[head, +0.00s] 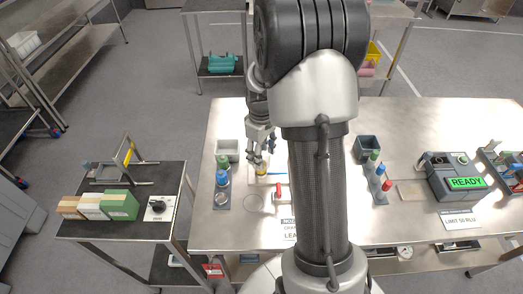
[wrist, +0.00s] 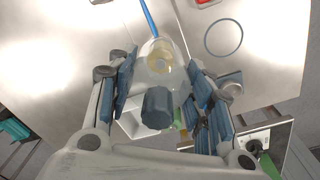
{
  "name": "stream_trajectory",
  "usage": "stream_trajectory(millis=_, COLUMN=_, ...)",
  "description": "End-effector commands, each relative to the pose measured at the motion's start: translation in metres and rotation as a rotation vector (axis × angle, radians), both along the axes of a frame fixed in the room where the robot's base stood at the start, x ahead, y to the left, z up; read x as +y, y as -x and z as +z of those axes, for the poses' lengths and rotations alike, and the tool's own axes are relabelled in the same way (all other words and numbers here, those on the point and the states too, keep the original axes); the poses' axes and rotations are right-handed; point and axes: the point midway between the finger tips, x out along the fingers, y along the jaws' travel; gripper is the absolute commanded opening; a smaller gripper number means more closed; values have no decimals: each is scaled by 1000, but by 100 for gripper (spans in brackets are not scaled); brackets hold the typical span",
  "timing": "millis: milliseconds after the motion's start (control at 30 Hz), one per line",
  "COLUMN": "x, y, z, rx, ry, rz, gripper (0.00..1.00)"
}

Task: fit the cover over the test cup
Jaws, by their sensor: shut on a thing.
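My gripper (head: 260,150) is over the left part of the steel table. In the wrist view its blue-grey pads (wrist: 163,98) are closed in on both sides of a clear cover with a dark blue-grey knob (wrist: 157,107). A small yellowish cup (wrist: 160,57) shows below the clear cover; its yellow also shows under my gripper in the head view (head: 261,168). I cannot tell whether the cover is touching the cup or the table.
A blue stick (wrist: 149,18) lies beside the cup. A ring mark (head: 254,202) is on the bare table nearby. A rack with coloured caps (head: 222,185) stands left, a grey bin (head: 228,149) behind it. A red-handled item (head: 281,192) is close on the right.

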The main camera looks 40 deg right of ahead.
Motion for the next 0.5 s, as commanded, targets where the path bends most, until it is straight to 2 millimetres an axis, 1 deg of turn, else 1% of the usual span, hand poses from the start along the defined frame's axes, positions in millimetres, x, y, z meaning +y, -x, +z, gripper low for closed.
stream_trajectory(millis=33, x=0, y=0, z=-6, rx=1, ry=-1, rz=0, gripper=0)
stream_trajectory(millis=500, x=0, y=0, z=-39, rx=0, ry=0, rz=0, gripper=0)
